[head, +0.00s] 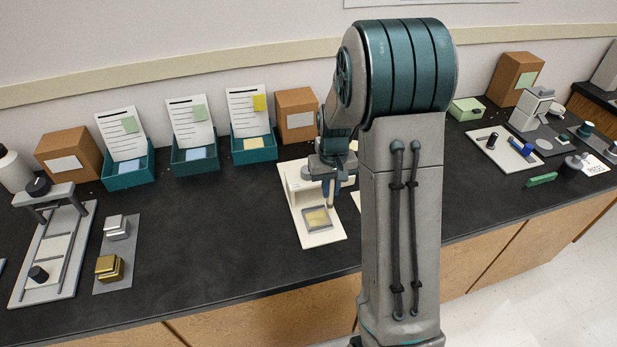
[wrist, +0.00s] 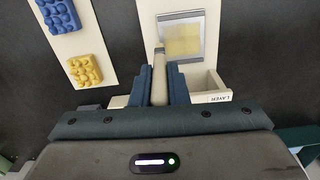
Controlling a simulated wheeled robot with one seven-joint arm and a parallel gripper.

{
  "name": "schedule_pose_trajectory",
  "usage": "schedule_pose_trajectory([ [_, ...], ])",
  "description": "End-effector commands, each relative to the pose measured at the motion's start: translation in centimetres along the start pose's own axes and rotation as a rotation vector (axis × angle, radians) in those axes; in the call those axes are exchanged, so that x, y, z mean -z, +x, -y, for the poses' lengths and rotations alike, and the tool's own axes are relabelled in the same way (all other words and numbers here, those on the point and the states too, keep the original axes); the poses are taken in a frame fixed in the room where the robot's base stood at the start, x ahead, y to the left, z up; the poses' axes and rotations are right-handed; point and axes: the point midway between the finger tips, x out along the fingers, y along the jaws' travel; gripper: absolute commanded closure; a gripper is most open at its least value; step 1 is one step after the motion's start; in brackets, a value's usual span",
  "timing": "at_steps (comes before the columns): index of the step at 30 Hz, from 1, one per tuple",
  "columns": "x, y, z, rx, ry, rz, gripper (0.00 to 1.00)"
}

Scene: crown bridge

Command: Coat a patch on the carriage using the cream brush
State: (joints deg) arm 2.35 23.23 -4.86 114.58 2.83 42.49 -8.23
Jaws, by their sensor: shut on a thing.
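My gripper (wrist: 160,88) is shut on the cream brush (wrist: 159,72), whose handle stands between the two blue fingers. In the head view my gripper (head: 334,183) is over the cream carriage board (head: 316,239). The carriage carries a grey-framed square with a pale yellow patch (wrist: 182,38); the patch also shows in the head view (head: 317,217). In the wrist view the brush's far end overlaps the left edge of the grey frame. I cannot tell whether it touches. A cream wall marked with upside-down lettering (wrist: 216,98) stands beside my fingers.
A second cream board with blue (wrist: 59,15) and yellow (wrist: 84,70) bumpy blocks lies left in the wrist view. In the head view, teal trays (head: 252,148) with cards stand behind, and a grey fixture (head: 50,245) stands left. Dark counter between is clear.

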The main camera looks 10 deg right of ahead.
Motion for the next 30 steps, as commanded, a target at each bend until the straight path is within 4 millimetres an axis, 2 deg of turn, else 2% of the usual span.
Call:
schedule_pose_trajectory([
  [1, 0.1, -0.9, 0.1, 0.000, -0.002, -0.003, 1.00],
  [18, 0.1, -5.8, 0.1, -0.001, -0.002, -0.004, 1.00],
  [30, 0.1, -6.4, 0.1, 0.000, -0.002, -0.003, 1.00],
])
